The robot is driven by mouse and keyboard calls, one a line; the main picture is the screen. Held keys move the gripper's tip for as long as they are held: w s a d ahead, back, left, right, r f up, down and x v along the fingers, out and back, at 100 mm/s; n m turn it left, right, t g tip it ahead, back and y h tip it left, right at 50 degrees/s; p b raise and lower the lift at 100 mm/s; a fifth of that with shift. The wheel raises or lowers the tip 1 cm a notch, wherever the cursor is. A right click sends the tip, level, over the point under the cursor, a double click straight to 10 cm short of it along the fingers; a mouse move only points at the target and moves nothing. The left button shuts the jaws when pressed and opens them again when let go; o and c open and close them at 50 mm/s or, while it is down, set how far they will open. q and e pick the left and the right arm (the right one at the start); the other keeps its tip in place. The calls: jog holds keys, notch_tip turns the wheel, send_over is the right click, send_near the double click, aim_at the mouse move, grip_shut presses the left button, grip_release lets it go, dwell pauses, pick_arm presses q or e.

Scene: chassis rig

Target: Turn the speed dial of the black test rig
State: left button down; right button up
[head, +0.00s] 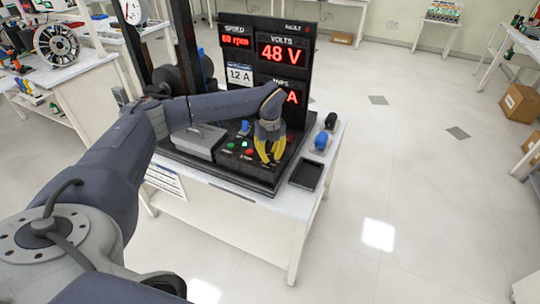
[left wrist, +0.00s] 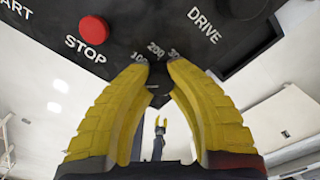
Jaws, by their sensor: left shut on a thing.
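The black test rig (head: 258,74) stands on a white table, its panel reading 60 rpm and 48 V. My left gripper (head: 268,158) reaches down to the rig's sloping control deck, its yellow fingers pointing down. In the left wrist view its fingertips (left wrist: 156,70) are closed around the small dark speed dial (left wrist: 157,88), beside the marks 100, 200 and a partly covered third number. The fingers hide most of the dial, so its pointer cannot be read. A small yellow two-pronged shape (left wrist: 160,124) in the background looks like my right gripper; its jaws are too small to judge.
A red STOP button (left wrist: 94,36) sits beside the dial; a green button (head: 231,146) is left of it. A grey box (head: 198,142) lies left on the rig. A black tray (head: 306,174) and a blue object (head: 320,141) are on the table's right.

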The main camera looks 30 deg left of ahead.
aim_at(270, 154)
dwell(0.3)
pick_arm(q)
jog(key=c, duration=1.1)
grip_release()
jog(key=shift+o, duration=0.2)
notch_tip(270, 154, up, 12)
